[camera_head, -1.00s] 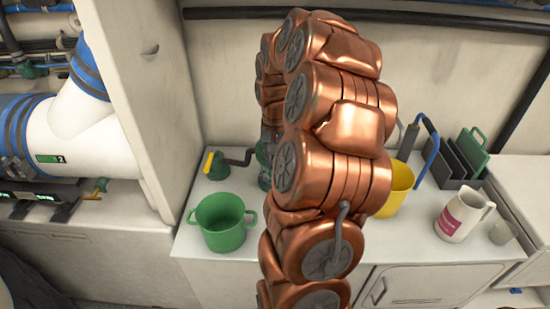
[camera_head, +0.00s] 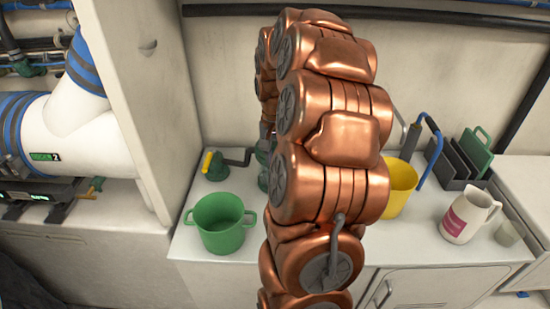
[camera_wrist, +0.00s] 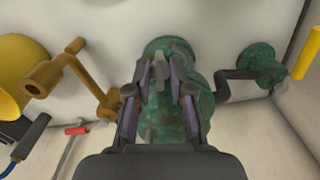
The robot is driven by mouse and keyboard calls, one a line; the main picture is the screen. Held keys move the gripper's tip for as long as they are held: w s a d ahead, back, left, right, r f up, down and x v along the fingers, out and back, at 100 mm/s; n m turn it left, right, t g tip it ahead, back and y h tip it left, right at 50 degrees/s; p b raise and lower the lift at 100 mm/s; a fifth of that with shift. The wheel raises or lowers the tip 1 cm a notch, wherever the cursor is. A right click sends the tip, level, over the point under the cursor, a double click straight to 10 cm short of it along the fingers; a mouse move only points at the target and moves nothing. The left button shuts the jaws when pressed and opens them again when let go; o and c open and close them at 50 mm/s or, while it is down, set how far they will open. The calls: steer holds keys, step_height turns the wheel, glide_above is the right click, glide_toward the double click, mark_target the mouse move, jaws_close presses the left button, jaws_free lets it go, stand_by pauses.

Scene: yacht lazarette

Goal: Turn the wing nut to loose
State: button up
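The wing nut (camera_wrist: 159,70) shows in the wrist view as a small pale grey piece on a green, corroded pump-like body (camera_wrist: 158,122). My gripper (camera_wrist: 162,62) points at it, with one finger on each side. The fingers look apart, with a gap around the nut; I cannot tell whether either touches it. In the head view the green body (camera_head: 263,178) is mostly hidden behind my copper arm, and the gripper and wing nut are hidden there.
A crank with a yellow grip (camera_head: 207,161) stands left of the green body. A green pot (camera_head: 221,226) is in front. A yellow bucket (camera_head: 399,190), a rack (camera_head: 465,158) and a white jug (camera_head: 468,216) stand right on the counter. A brown crank (camera_wrist: 75,75) shows in the wrist view.

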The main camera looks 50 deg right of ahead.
steer(key=o, duration=0.5)
steer(key=shift+c, duration=0.2)
steer(key=shift+r, duration=0.1)
step_height(320, 180, up, 12)
stand_by(0.3)
stand_by(0.6)
